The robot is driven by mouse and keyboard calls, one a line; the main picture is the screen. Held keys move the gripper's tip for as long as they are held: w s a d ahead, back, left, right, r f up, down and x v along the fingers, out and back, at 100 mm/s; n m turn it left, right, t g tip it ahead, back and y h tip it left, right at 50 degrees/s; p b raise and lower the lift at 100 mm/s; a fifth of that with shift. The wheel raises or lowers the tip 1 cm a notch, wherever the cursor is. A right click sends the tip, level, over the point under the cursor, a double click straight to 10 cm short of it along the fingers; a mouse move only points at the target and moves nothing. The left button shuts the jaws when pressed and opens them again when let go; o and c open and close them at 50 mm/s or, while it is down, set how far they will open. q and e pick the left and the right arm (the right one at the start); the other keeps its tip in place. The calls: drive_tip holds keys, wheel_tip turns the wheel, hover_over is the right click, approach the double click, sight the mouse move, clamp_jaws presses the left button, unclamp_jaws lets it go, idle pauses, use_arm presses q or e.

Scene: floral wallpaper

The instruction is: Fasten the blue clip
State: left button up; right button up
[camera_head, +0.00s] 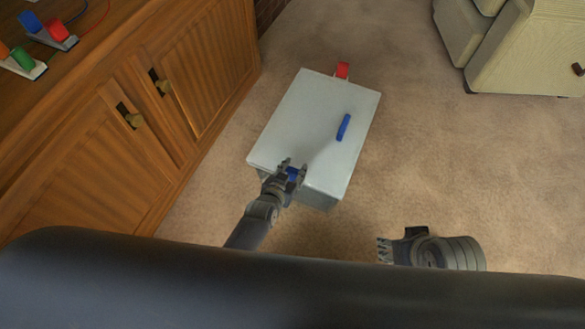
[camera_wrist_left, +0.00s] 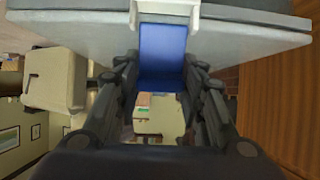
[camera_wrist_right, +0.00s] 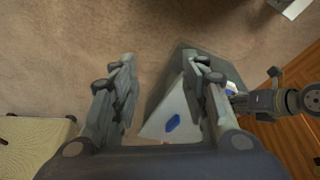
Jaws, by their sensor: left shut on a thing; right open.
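A pale grey box with a lid (camera_head: 300,115) stands on the carpet. The blue clip (camera_head: 292,174) is on its near side, partly hidden by my left gripper (camera_head: 290,170). In the left wrist view the blue clip (camera_wrist_left: 163,52) is a flat blue flap at a white bracket (camera_wrist_left: 166,10), between the fingers of my left gripper (camera_wrist_left: 160,72), which is shut on it. I cannot tell whether the clip is latched. My right gripper (camera_head: 384,248) is open and empty, right of the box; its spread fingers (camera_wrist_right: 165,68) show in the right wrist view.
A blue handle (camera_head: 343,127) is on the lid, and a red clip (camera_head: 342,70) is on the far side. A wooden cabinet (camera_head: 120,110) stands close on the left. A cream piece of furniture (camera_head: 530,50) is at the far right. Carpet right of the box is clear.

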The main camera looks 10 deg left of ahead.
use_arm(q)
drive_tip(key=shift+w+r+p, duration=0.1)
drive_tip(key=shift+p, duration=0.25)
drive_tip(key=shift+w+g+p, duration=0.1)
drive_tip(key=shift+g+p, duration=0.25)
drive_tip(key=shift+g, duration=0.05)
use_arm(e)
drive_tip(key=shift+x, duration=1.8)
drive_tip(key=shift+a, duration=0.1)
use_arm(q)
drive_tip(key=o, duration=1.1)
drive_tip(key=v, duration=1.1)
drive_tip(key=shift+s+r, duration=0.15)
drive_tip(key=shift+s, duration=0.3)
